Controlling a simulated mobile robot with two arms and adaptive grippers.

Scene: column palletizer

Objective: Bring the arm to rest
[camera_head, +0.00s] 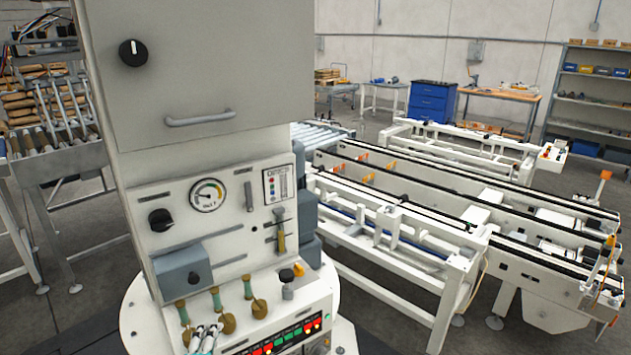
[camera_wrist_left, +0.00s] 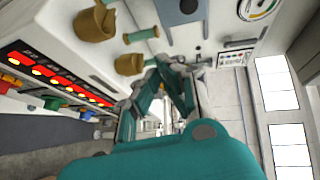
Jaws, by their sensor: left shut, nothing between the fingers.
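Two brass handles (camera_wrist_left: 130,64) stand left of the fingertips in that view; I cannot tell whether the fingers touch the nearer one. My right gripper is in neither view.
The white control cabinet (camera_head: 215,95) stands close in front, with a pressure gauge (camera_head: 207,195), a black knob (camera_head: 161,220) and a row of lit buttons (camera_head: 285,340). White conveyors (camera_head: 400,235) stand to the right. Grey floor (camera_head: 375,330) shows between them.

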